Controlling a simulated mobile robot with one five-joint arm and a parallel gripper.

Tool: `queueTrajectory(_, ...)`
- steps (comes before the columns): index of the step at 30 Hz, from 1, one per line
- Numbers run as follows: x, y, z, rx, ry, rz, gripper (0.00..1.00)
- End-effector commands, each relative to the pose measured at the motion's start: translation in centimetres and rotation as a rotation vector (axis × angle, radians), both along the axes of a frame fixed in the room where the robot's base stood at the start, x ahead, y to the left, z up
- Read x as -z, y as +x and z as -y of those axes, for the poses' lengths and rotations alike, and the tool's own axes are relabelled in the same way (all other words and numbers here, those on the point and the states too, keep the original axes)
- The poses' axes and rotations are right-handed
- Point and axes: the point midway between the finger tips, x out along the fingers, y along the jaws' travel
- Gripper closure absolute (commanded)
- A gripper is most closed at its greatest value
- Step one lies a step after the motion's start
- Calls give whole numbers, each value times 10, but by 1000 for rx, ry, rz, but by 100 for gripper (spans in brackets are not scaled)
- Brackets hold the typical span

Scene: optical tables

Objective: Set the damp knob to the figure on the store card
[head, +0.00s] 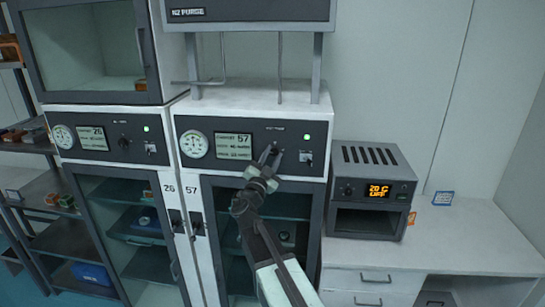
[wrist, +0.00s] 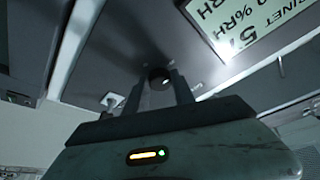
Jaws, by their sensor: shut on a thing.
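The damp knob (wrist: 159,77) is a small dark round knob on the dark control panel of cabinet 57. In the wrist view it sits between the two fingertips of my gripper (wrist: 155,85). In the head view my gripper (head: 270,152) reaches that panel and covers the knob. The fingers are shut on the knob. The cabinet 57 display (head: 234,146) is just left of my gripper; its small lines are hard to read. A small blue-edged card (head: 443,198) stands at the back of the white bench; its writing is too small to read.
Cabinet 26's similar panel (head: 106,138) is to the left. A round gauge (head: 194,144) and a switch with a green light (head: 307,148) flank my gripper. A dark oven (head: 370,192) stands on the bench (head: 470,240), with an orange label beside it. The N2 purge box (head: 247,12) hangs above.

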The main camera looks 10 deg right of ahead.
Motion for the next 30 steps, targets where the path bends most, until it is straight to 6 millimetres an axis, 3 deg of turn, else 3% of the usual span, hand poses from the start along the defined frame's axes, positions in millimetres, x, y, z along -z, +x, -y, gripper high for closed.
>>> queueTrajectory(1, 0, -1, 0, 1, 3, 0, 100)
queueTrajectory(2, 1, 0, 0, 1, 3, 1, 61)
queueTrajectory(3, 0, -1, 0, 0, 2, 1, 50)
queueTrajectory(4, 1, 0, 0, 0, 2, 1, 48)
queueTrajectory(16, 4, -6, -4, -2, 1, -1, 48)
queueTrajectory(27, 26, -59, -34, -1, 2, 0, 48)
queueTrajectory(30, 27, -64, -38, 0, 2, -1, 48)
